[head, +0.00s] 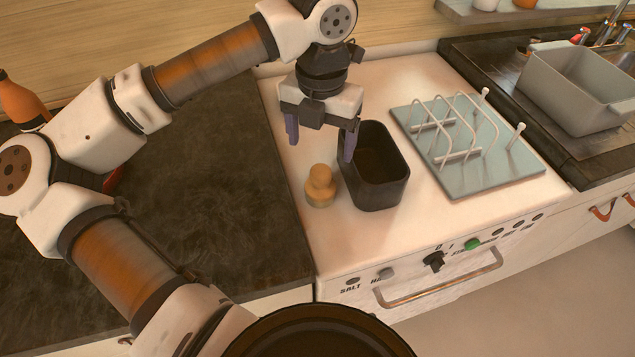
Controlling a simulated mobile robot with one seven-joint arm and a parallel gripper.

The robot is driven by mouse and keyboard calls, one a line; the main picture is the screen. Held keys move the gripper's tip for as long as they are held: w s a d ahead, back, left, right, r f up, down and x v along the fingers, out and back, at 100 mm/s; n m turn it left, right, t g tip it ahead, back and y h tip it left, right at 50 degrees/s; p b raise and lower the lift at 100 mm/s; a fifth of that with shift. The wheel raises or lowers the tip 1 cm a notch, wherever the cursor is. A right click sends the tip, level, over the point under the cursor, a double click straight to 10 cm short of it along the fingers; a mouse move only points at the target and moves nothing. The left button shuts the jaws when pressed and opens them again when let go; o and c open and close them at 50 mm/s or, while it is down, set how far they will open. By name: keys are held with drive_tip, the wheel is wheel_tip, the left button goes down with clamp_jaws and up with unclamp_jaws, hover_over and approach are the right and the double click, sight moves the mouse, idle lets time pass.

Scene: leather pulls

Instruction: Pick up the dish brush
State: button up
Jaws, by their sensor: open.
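The dish brush (320,186) looks like a small round tan-orange knob on a paler base, standing upright on the white top (290,215). It is just left of a dark open container (377,200). My gripper (319,148) points down above and behind the brush, with its two purple-grey fingers spread apart and nothing between them. The right finger overlaps the container's left rim in the picture. I cannot tell whether they touch. The brush's underside is hidden.
A blue-grey drying rack (470,178) with white wire prongs lies right of the container. A grey basin (578,95) stands at the far right by the sink. An orange bottle (20,98) stands at far left. The dark counter (225,205) is clear left of the brush.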

sight(321, 185)
wheel_tip(321, 185, down, 12)
drive_tip(key=shift+s+p, duration=0.1)
drive_tip(key=shift+p, duration=0.95)
drive_tip(key=shift+c, duration=0.5)
drive_tip(key=c, duration=1)
